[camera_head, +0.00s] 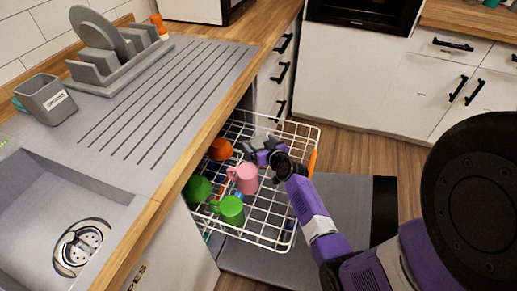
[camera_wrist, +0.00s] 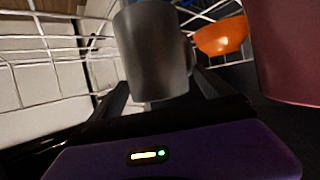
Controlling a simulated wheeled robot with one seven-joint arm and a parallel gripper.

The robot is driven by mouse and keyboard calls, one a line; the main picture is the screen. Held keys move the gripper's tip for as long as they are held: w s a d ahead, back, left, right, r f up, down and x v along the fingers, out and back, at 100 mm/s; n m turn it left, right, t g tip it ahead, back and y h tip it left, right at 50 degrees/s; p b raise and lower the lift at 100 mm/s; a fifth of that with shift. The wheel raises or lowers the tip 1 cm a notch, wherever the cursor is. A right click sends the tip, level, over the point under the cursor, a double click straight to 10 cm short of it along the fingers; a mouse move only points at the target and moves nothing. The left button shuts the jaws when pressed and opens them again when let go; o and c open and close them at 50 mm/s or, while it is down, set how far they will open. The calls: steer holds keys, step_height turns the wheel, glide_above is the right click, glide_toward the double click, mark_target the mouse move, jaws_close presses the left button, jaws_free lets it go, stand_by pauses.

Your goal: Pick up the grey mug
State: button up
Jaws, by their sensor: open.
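The grey mug (camera_wrist: 155,50) stands upright in the wrist view, straight ahead of my gripper (camera_wrist: 162,88). The two dark fingers are open, one toward each side of the mug's lower part; I cannot tell whether they touch it. In the head view my gripper (camera_head: 259,150) reaches into the far part of the white dish rack (camera_head: 316,135). There the mug is largely hidden by or blends with the gripper.
A pink mug (camera_head: 244,178) stands close by in the rack, with a green mug (camera_head: 231,211), a green bowl (camera_head: 197,189) and an orange bowl (camera_head: 220,149). The counter edge (camera_head: 207,146) overhangs the rack's left side. Floor (camera_head: 355,152) beyond is clear.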

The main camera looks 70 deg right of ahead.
steer(key=c, duration=1.6)
steer(key=shift+r, duration=0.1)
steer(key=shift+c, duration=0.7)
steer(key=shift+r, duration=0.1)
